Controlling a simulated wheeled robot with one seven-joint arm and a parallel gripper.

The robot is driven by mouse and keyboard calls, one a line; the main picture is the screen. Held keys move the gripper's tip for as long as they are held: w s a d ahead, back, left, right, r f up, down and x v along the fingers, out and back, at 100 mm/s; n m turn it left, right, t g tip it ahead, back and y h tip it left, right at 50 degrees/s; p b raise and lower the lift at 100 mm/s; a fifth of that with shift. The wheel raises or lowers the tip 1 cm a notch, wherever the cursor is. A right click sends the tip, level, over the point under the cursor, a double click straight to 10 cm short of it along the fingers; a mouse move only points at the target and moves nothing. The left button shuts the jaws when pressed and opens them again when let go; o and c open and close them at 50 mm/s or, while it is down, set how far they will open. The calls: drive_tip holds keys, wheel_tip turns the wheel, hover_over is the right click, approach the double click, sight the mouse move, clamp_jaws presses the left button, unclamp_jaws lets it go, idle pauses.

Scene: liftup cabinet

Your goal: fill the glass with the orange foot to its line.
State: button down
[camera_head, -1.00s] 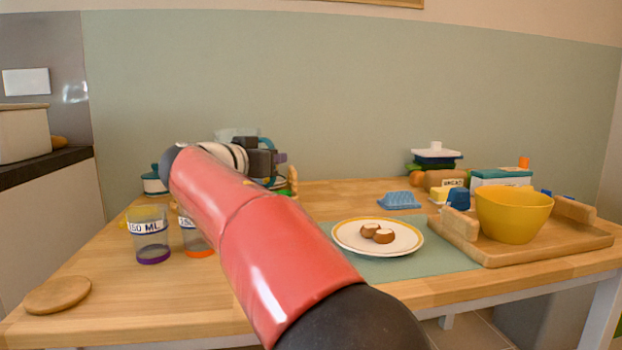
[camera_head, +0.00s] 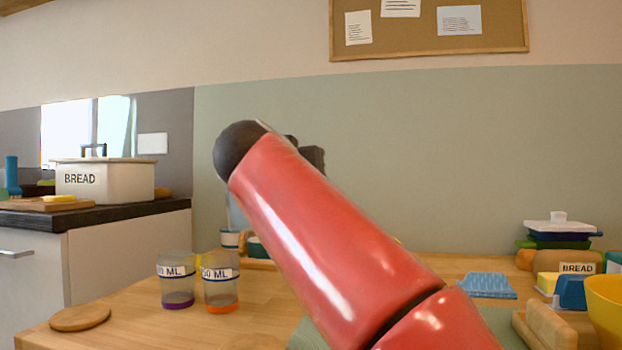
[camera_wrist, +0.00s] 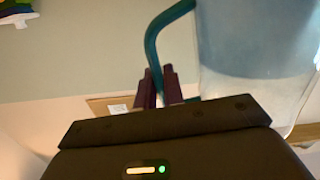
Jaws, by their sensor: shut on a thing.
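The glass with the orange foot (camera_head: 220,287) stands upright on the table at the left, clear with a white "ML" label. It looks empty. In the wrist view my gripper (camera_wrist: 158,88) is shut on the teal handle (camera_wrist: 152,42) of a clear jug (camera_wrist: 255,50). In the head view my arm hides the gripper, and only a pale strip of the jug (camera_head: 237,214) shows beside the arm, behind the glasses and seemingly above the table.
A similar glass with a purple foot (camera_head: 177,285) stands just left of the orange-footed one. A round wooden board (camera_head: 80,318) lies at the table's left. A yellow bowl (camera_head: 606,305), a blue ribbed item (camera_head: 487,286) and food boxes are at the right.

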idle(0.3)
drive_tip(key=shift+s+d+f+n+b, duration=0.1)
drive_tip(key=shift+d+f+n+b, duration=0.1)
drive_tip(key=shift+f+n, duration=0.25)
drive_tip(key=shift+d+f+n+b, duration=0.1)
drive_tip(key=shift+f+n+b, duration=0.15)
drive_tip(key=shift+f, duration=0.3)
wheel_tip(320, 180, down, 4)
drive_tip(key=n, duration=0.2)
drive_tip(key=n+p, duration=0.1)
drive_tip(key=shift+a+f+n+h, duration=0.15)
drive_tip(key=shift+n+h, duration=0.15)
drive_tip(key=shift+n, duration=0.1)
drive_tip(key=shift+a+r+n+p, duration=0.2)
drive_tip(key=shift+r+n+p, duration=0.3)
drive_tip(key=shift+p, duration=0.1)
drive_tip(key=shift+f, duration=0.15)
